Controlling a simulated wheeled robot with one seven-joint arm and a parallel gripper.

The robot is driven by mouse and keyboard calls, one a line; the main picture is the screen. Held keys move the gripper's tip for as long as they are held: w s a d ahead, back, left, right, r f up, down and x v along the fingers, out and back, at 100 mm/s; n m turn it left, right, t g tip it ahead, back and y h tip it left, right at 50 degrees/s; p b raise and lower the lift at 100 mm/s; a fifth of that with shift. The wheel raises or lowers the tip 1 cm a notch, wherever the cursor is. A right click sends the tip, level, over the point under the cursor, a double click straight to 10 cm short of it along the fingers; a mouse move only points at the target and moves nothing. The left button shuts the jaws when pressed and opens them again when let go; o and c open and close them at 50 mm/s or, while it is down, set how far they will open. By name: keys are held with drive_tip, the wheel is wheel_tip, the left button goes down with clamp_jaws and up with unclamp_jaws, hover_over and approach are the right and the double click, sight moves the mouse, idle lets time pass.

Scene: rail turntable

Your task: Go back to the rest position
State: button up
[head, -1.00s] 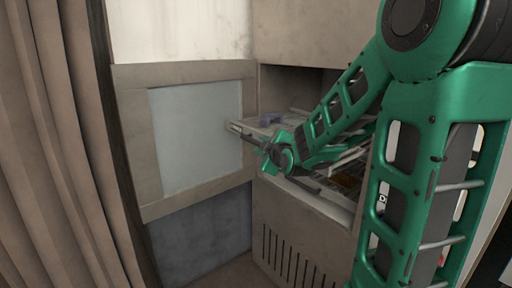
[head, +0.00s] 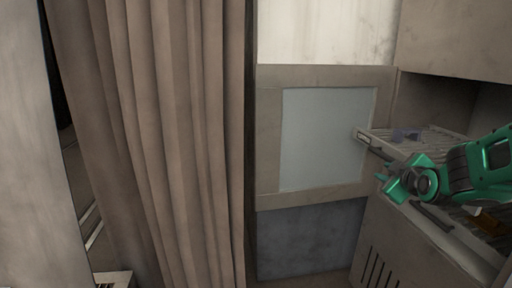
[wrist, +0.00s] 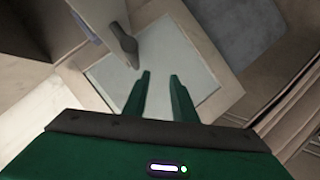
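My gripper (head: 382,182) is at the right of the head view, in front of a pulled-out drawer or rack in a cabinet. In the wrist view its two green fingers (wrist: 160,82) are apart with nothing between them. A grey handle (wrist: 126,42) on the drawer front shows just beyond the fingertips, a little to the left, and does not lie between them. My green arm comes in from the right edge of the head view.

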drive_tip(key=s+a+f+m+g+y, duration=0.1)
drive_tip(key=s+a+f+m+g, duration=0.25)
drive_tip(key=s, duration=0.35)
drive_tip(key=s+a+f+m+g, duration=0.2)
drive_tip(key=s+a+g, duration=0.1)
drive_tip(key=s+a, duration=0.25)
drive_tip(key=s+a+f+m+g+y, duration=0.1)
drive_tip(key=s+a+f+m+g, duration=0.2)
drive_tip(key=s, duration=0.4)
drive_tip(key=s+d+m+g, duration=0.2)
drive_tip(key=s+d, duration=0.3)
drive_tip(key=s, duration=0.3)
drive_tip(key=s+d+f+m+g, duration=0.1)
drive_tip(key=s+d+m+g, duration=0.1)
drive_tip(key=s+d+m, duration=0.2)
drive_tip(key=s+d, duration=0.2)
drive_tip(key=s, duration=0.2)
drive_tip(key=shift+s+d+f, duration=0.15)
drive_tip(key=shift+s+f, duration=0.1)
drive_tip(key=shift+s, duration=0.05)
drive_tip(key=shift+w+f, duration=0.25)
drive_tip(key=shift+w, duration=0.4)
